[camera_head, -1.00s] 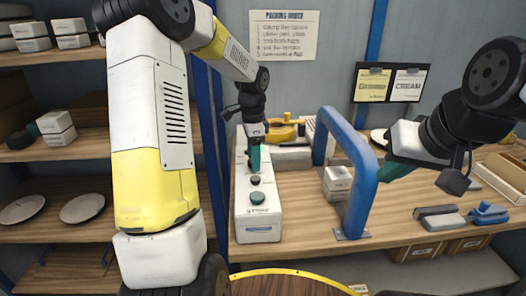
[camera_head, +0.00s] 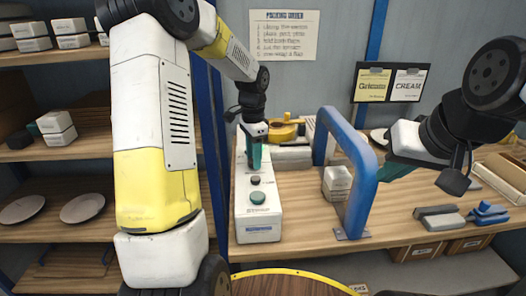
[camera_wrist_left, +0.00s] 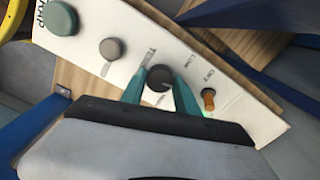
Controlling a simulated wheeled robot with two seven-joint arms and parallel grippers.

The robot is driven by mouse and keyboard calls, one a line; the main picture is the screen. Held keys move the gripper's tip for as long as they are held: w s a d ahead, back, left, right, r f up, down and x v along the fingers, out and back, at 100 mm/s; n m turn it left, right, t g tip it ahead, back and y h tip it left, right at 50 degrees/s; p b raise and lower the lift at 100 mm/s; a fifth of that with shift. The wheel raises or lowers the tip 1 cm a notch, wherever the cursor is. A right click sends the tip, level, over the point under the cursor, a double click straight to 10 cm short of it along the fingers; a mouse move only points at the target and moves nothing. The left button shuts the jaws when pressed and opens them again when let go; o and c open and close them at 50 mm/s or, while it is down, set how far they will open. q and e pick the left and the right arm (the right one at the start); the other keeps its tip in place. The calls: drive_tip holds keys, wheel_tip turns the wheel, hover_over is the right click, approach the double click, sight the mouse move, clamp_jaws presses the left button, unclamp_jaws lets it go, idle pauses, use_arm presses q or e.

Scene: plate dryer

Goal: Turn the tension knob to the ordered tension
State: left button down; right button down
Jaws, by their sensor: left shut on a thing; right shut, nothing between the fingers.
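A white control box (camera_head: 259,226) stands on the bench, with a green knob (camera_head: 258,198) and a smaller dark knob (camera_head: 255,180) on top. The left wrist view shows its panel (camera_wrist_left: 90,22) with a green knob, a grey-brown knob (camera_wrist_left: 112,48), a dark knob (camera_wrist_left: 160,78) between my fingers, and an orange switch (camera_wrist_left: 208,98). My left gripper (camera_head: 256,163) points down, its teal fingers shut on that dark knob. It also shows in the left wrist view (camera_wrist_left: 160,84). The knob's pointer and fine scale marks are unreadable. My right gripper (camera_head: 393,172) is shut and empty, right of the blue arch.
A blue arch (camera_head: 362,190) stands right of the box, with a white block (camera_head: 337,180) beside it. A yellow tool (camera_head: 284,132) lies behind. A packing order (camera_head: 284,36) and cards reading Cream (camera_head: 408,85) and another word hang on the wall. Grey and blue blocks (camera_head: 440,218) lie at right.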

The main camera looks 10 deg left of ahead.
use_arm(q)
drive_tip(key=n, duration=0.4)
drive_tip(key=shift+n, duration=2.8)
drive_tip(key=c, duration=0.9)
unclamp_jaws()
drive_tip(key=shift+r, duration=3.95)
